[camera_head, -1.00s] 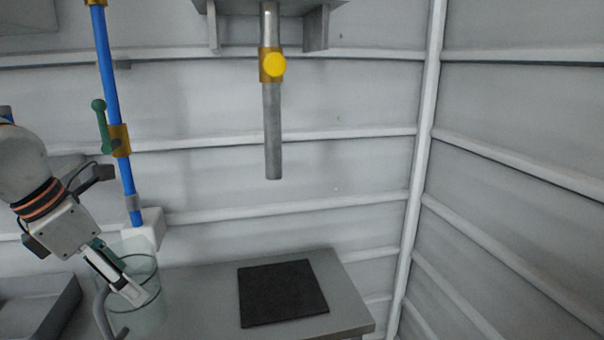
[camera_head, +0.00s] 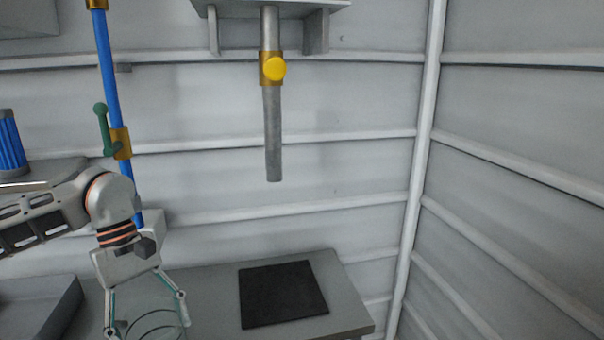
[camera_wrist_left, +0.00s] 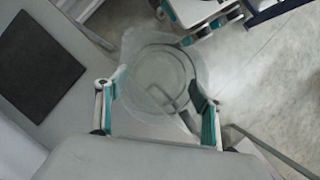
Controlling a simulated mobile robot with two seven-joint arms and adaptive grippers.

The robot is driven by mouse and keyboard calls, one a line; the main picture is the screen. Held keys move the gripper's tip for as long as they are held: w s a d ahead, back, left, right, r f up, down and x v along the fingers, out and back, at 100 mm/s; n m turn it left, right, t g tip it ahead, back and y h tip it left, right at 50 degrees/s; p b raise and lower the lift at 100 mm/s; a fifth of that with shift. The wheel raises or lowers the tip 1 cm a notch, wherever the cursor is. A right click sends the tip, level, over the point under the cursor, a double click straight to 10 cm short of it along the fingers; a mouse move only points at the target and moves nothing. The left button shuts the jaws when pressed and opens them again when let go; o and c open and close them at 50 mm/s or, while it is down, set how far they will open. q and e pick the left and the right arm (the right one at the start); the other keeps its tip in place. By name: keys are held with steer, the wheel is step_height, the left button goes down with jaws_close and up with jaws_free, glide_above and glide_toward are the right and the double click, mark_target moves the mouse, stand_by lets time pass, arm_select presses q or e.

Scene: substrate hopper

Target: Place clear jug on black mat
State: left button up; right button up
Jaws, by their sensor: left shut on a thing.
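The clear jug (camera_head: 152,313) is at the lower left of the head view, cut off by the bottom edge. My left gripper (camera_head: 148,326) points down with its fingers spread around the jug and shut on it. In the left wrist view the jug (camera_wrist_left: 160,68) lies between the fingertips (camera_wrist_left: 158,100), with its handle toward the gripper. The black mat (camera_head: 282,293) lies flat and bare on the grey table, to the right of the jug; it also shows in the left wrist view (camera_wrist_left: 40,65). Part of another gripper, likely my right (camera_wrist_left: 195,14), shows at that view's top.
The grey table (camera_head: 215,292) has free room between jug and mat. A grey tray (camera_head: 60,305) is at the lower left. A blue pipe (camera_head: 113,85) with a green handle stands behind my left arm.

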arm_select(q)
steer(key=f+m, duration=0.1)
steer(key=m, duration=0.1)
steer(key=d+f+m+y, duration=0.1)
steer(key=m, duration=0.1)
steer(key=s+f+m+g+y, duration=0.1)
steer(key=m, duration=0.1)
steer(key=shift+s+d+f+m, duration=0.1)
steer(key=shift+d+f+m, duration=0.1)
steer(key=shift+f+m, duration=0.1)
steer(key=shift+s+d+f+m+y, duration=0.15)
steer(key=shift+f+m+y, duration=0.25)
steer(key=shift+m, duration=0.3)
steer(key=shift+s+f+m+y, duration=0.15)
steer(key=shift+f+m+y, duration=0.2)
steer(key=shift+m, duration=0.35)
